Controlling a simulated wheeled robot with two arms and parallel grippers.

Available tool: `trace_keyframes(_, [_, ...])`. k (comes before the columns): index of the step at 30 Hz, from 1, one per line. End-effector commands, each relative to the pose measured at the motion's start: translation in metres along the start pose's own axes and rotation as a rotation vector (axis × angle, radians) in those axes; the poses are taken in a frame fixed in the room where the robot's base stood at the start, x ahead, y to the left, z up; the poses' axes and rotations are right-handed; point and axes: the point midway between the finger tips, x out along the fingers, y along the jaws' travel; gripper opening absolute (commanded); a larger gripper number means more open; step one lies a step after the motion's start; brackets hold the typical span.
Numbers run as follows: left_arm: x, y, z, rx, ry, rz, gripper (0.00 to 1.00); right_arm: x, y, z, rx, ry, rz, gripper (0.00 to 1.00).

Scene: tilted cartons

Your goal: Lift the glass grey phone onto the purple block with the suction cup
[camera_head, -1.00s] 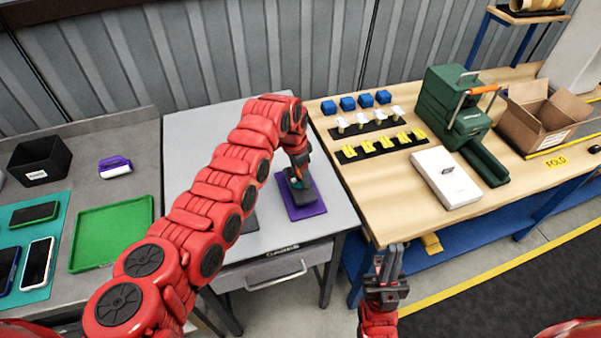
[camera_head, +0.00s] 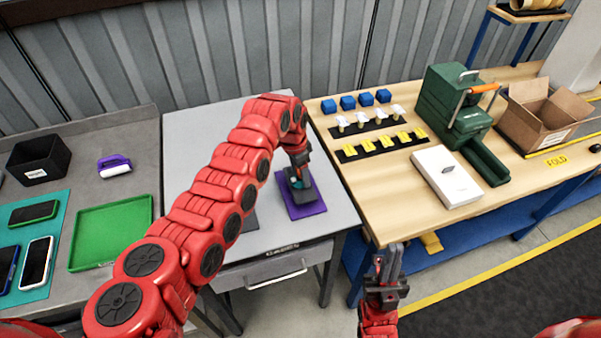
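The purple block (camera_head: 308,210) lies flat on the grey table in the middle. A dark grey phone-like slab (camera_head: 305,195) is on or just above it, mostly hidden under my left gripper. My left gripper (camera_head: 297,174) points down over the slab. A small teal piece (camera_head: 294,182), perhaps the suction cup, shows at its fingertips; whether the fingers grip it is too small to tell. My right gripper (camera_head: 390,262) is shut and empty, pointing up in front of the wooden table, apart from everything.
On the left bench, several phones lie on a teal mat (camera_head: 48,232) beside a green tray (camera_head: 110,232), a black bin (camera_head: 38,160) and a purple-white tool (camera_head: 115,166). The wooden table holds a white box (camera_head: 446,178), a green machine (camera_head: 452,108) and an open carton (camera_head: 540,118).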

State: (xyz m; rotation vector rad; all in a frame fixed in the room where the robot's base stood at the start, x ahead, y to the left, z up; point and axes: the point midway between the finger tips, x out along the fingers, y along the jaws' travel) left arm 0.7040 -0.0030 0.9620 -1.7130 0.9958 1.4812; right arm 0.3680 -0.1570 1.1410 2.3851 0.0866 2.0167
Motion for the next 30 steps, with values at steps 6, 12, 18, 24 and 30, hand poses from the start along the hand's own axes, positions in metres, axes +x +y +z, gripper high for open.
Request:
trace_keyframes(6, [0.0, 0.0, 0.0, 0.0, 0.0, 0.0, 0.98, 0.0, 0.0, 0.0, 0.0, 0.0, 0.0, 0.0])
trace_keyframes(12, [0.0, 0.0, 0.0, 0.0, 0.0, 0.0, 0.98, 0.0, 0.0, 0.0, 0.0, 0.0, 0.0, 0.0])
trace_keyframes(18, [-0.005, -0.001, 0.0, 0.0, 0.001, -0.001, 0.98, -0.004, 0.0, 0.001, 0.0, 0.0, 0.0, 0.0])
trace_keyframes(24, [-0.038, -0.002, -0.001, 0.001, 0.005, -0.005, 0.98, -0.018, -0.001, 0.003, 0.0, 0.0, 0.0, 0.0])
trace_keyframes(30, [-0.095, -0.002, 0.0, 0.0, 0.004, -0.008, 0.98, -0.034, -0.002, 0.006, 0.0, 0.0, 0.0, 0.0])
